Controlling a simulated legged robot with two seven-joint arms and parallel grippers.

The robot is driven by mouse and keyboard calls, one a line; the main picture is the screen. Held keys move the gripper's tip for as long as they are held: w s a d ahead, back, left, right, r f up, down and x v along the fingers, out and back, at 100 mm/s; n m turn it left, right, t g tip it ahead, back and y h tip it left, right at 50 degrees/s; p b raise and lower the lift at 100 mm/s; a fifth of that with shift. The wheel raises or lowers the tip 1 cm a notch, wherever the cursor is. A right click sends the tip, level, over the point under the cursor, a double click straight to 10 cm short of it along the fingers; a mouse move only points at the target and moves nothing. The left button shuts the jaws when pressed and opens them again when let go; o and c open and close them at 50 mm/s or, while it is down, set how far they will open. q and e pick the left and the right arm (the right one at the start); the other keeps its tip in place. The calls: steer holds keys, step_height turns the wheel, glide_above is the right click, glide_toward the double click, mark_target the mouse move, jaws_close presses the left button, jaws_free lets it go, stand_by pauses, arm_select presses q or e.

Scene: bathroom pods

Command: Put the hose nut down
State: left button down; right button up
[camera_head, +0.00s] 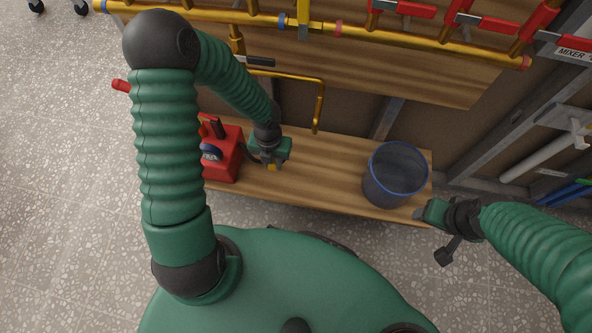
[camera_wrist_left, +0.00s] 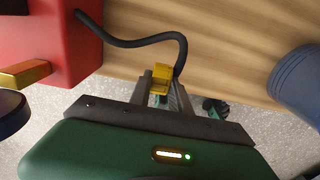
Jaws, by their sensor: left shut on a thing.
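The hose nut (camera_wrist_left: 160,76) is a small yellow brass piece at the end of a black hose (camera_wrist_left: 140,42). My left gripper (camera_wrist_left: 163,92) is shut on it, and the nut sits between the two fingers. In the head view my left gripper (camera_head: 272,163) is over the wooden shelf, just right of the red pump box (camera_head: 223,160). The nut shows there as a small yellow spot (camera_head: 272,168). I cannot tell whether it touches the wood. My right gripper (camera_head: 422,214) is by the shelf's right front corner, and its jaws are too small to read.
The wood between pump and bucket is clear. Brass pipes (camera_head: 400,42) with red valve handles run above, and a bent brass pipe (camera_head: 320,105) hangs behind my left gripper.

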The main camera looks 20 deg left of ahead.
arm_select(q)
steer(key=f+b, duration=0.2)
steer(key=f, duration=0.1)
steer(key=f+b, duration=0.1)
steer(key=f, duration=0.1)
steer(key=shift+a+f, duration=0.2)
steer(key=shift+a, duration=0.05)
steer(key=f+b, duration=0.1)
steer(key=f, duration=0.1)
steer(key=f+b, duration=0.2)
steer(key=shift+d, duration=0.4)
steer(key=shift+a+r, duration=0.1)
steer(key=shift+r, duration=0.05)
steer(key=shift+a, duration=0.1)
steer(key=c, duration=1.7)
jaws_free()
steer(key=o, duration=0.5)
